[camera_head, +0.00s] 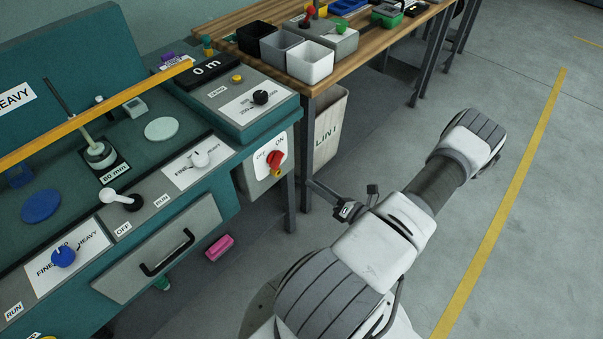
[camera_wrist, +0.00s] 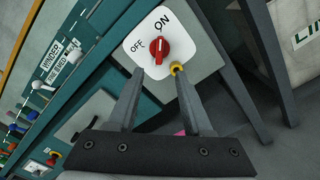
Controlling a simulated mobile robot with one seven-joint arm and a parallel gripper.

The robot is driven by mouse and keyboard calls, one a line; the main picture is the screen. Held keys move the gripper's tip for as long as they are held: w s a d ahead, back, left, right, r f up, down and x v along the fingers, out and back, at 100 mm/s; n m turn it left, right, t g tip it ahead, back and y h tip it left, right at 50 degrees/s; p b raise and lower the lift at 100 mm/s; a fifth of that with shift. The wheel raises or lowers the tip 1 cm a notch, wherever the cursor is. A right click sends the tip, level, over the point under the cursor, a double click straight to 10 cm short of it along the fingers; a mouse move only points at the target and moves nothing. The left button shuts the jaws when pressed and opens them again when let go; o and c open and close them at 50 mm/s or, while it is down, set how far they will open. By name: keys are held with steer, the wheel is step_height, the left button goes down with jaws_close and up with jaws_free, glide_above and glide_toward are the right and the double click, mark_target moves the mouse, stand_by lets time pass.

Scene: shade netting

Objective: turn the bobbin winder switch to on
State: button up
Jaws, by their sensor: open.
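The red rotary switch (camera_head: 276,159) is on a white plate marked OFF and ON, on the end face of the teal bench. In the wrist view the red switch (camera_wrist: 159,49) is just beyond my fingertips, near the top centre. Its pale mark points up, roughly toward ON; I cannot tell its exact setting. My gripper (camera_wrist: 157,71) is open and empty, its two fingers below the switch and apart from it in the picture. In the head view my gripper (camera_head: 358,200) is right of and below the switch, with floor behind it.
A yellow ringed part (camera_wrist: 177,68) shows by the right fingertip. A wooden table (camera_head: 345,50) with bins (camera_head: 310,62) stands behind. Levers and knobs, including a blue knob (camera_head: 63,257), line the bench front. A pink block (camera_head: 219,247) is low beside the bench. Floor at right is clear.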

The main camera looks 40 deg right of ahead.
steer(key=s, duration=0.3)
steer(key=shift+s+d, duration=0.15)
steer(key=shift+s, duration=0.2)
steer(key=w+a+r+n+g+y+p, duration=0.4)
steer(key=a+r+n+g, duration=0.4)
steer(key=a+r+n, duration=0.45)
steer(key=w+a+r+n+g+y+p, duration=0.2)
steer(key=w+a+r+n+g+y, duration=0.3)
steer(key=a+r+n+g, duration=0.65)
steer(key=s+a+r+n+t+h+p, duration=0.1)
steer(key=s+a+r+n+h+p, duration=0.2)
steer(key=r+n, duration=0.5)
steer(key=s+a+r+n+t+h+p, duration=0.1)
steer(key=s+a+r+n+t+h, duration=0.2)
steer(key=r+n, duration=0.5)
steer(key=s+d+r+n+t+h, duration=0.1)
steer(key=s+r+n+t+h, duration=0.2)
steer(key=r, duration=0.5)
steer(key=shift+s+r+n+h, duration=0.35)
steer(key=shift+s+n+h, duration=0.25)
steer(key=shift+s, duration=0.15)
